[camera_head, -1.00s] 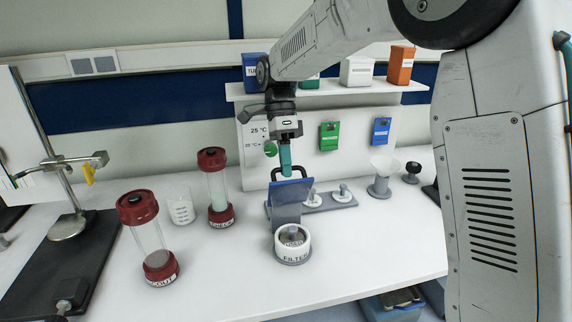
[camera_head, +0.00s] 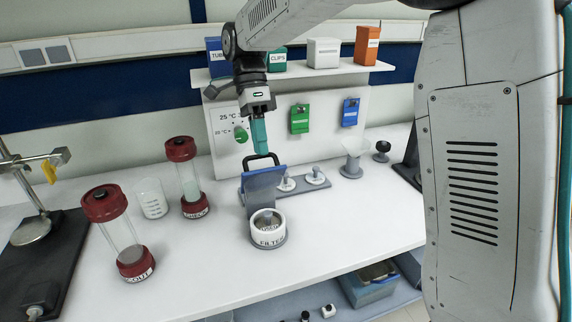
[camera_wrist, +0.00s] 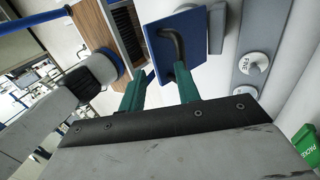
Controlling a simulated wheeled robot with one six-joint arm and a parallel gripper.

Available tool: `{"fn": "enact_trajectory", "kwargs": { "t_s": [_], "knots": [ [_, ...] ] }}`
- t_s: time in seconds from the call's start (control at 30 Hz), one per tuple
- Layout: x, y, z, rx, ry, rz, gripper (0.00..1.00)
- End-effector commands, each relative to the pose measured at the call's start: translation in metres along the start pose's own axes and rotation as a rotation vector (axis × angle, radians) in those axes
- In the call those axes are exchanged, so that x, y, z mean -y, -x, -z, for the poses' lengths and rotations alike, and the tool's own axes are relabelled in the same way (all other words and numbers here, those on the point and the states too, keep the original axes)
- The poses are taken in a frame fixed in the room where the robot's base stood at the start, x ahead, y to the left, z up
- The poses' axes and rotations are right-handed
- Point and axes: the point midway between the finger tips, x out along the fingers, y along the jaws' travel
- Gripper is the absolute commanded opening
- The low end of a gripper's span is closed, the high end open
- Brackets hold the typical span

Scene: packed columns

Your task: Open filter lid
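The filter (camera_head: 268,241) is a round white housing labelled FILTER on the bench, with a disc reading USED visible inside its open top. Its blue lid (camera_head: 264,190) stands raised, roughly upright, behind the housing. A black loop handle (camera_head: 261,158) is on the lid's upper part. My gripper (camera_head: 259,151) points down just above the handle. In the wrist view my gripper's teal fingers (camera_wrist: 161,73) are spread apart, with the lid (camera_wrist: 178,43) ahead of them and the handle (camera_wrist: 173,40) near the right fingertip. I see nothing held between the fingers.
Two red-capped columns (camera_head: 119,230) (camera_head: 187,178) and a beaker (camera_head: 151,198) stand left of the filter. A grey rack with white plugs (camera_head: 315,177) and a funnel (camera_head: 353,158) are behind right. A shelf (camera_head: 300,72) with boxes is behind my gripper. The front bench is clear.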

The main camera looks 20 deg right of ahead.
Motion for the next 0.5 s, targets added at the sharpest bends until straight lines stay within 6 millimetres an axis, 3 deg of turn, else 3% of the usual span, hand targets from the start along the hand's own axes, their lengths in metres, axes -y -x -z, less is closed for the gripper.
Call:
{"fn": "enact_trajectory", "kwargs": {
  "t_s": [0.3, 0.5],
  "knots": [
    [-0.071, -0.026, 0.011, 0.001, 0.000, 0.003, 0.33],
    [-0.106, -0.040, 0.016, 0.001, 0.000, 0.003, 0.33]
  ]
}}
